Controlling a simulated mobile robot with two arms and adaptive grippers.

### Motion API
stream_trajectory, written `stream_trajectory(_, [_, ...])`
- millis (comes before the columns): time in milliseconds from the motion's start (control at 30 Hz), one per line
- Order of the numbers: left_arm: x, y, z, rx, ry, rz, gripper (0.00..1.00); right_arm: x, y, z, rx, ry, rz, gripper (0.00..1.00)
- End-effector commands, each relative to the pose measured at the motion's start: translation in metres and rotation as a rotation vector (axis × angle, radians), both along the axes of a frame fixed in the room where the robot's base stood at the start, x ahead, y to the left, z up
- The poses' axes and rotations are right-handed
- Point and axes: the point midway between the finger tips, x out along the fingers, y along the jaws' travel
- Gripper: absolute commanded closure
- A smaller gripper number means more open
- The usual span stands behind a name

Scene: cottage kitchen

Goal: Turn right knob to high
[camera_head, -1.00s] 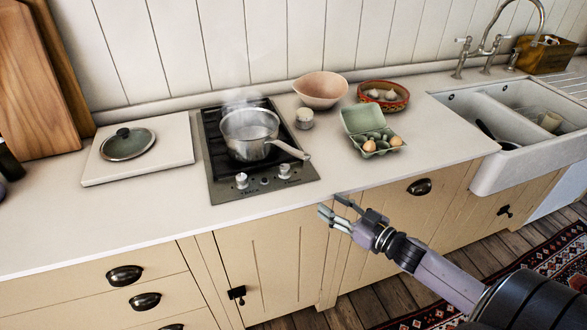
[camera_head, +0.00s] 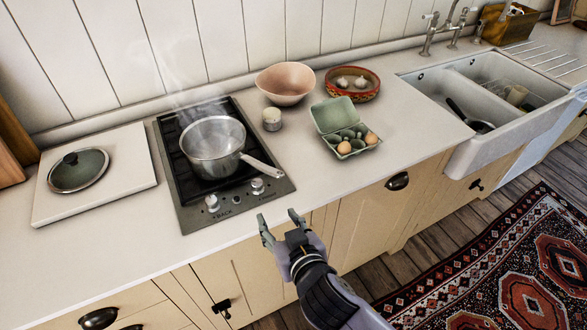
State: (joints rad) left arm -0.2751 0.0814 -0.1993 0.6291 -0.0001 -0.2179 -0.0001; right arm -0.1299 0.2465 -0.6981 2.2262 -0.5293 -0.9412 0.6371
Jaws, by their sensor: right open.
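The black hob (camera_head: 176,141) is set in the worktop and has two pale knobs on its front panel. The right knob (camera_head: 257,186) is at the panel's right end, below the pot's handle. The left knob (camera_head: 212,203) is nearer the left end. Its setting and the right knob's are too small to read. A steaming steel pot (camera_head: 214,147) stands on the hob, its handle reaching out to the right over the panel. My right gripper (camera_head: 281,223) is open and empty, in front of the worktop edge, below and slightly right of the right knob, apart from it. My left gripper is out of view.
An egg carton (camera_head: 333,116), a small jar (camera_head: 272,119), a pink bowl (camera_head: 286,82) and a red dish (camera_head: 367,92) stand right of the hob. A lid (camera_head: 79,170) lies on a white board (camera_head: 139,178) at left. The sink (camera_head: 467,152) is far right.

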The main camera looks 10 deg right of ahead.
Motion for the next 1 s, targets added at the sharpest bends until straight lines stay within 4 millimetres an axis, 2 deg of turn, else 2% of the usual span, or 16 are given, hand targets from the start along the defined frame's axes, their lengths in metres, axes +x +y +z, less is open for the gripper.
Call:
stream_trajectory(33, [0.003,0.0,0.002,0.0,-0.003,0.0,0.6,-0.003,0.005,0.007,0.001,0.003,0.001,0.54])
stream_trajectory(167, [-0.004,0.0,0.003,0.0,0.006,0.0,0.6,0.0,0.01,0.007,-0.005,0.009,-0.001,0.54])
stream_trajectory(333, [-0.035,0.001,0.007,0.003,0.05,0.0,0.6,0.024,0.014,-0.002,-0.006,0.009,-0.003,0.54])
stream_trajectory(467, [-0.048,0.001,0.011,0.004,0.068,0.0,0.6,0.05,0.019,-0.013,-0.008,0.009,-0.003,0.54])
stream_trajectory(600, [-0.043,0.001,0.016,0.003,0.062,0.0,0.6,0.077,0.026,-0.025,-0.007,0.01,-0.003,0.54])
stream_trajectory(833, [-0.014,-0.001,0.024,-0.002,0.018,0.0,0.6,0.117,0.035,-0.043,-0.006,0.01,-0.003,0.54])
stream_trajectory(1000, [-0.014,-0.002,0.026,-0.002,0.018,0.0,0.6,0.138,0.04,-0.053,-0.005,0.01,-0.001,0.54])
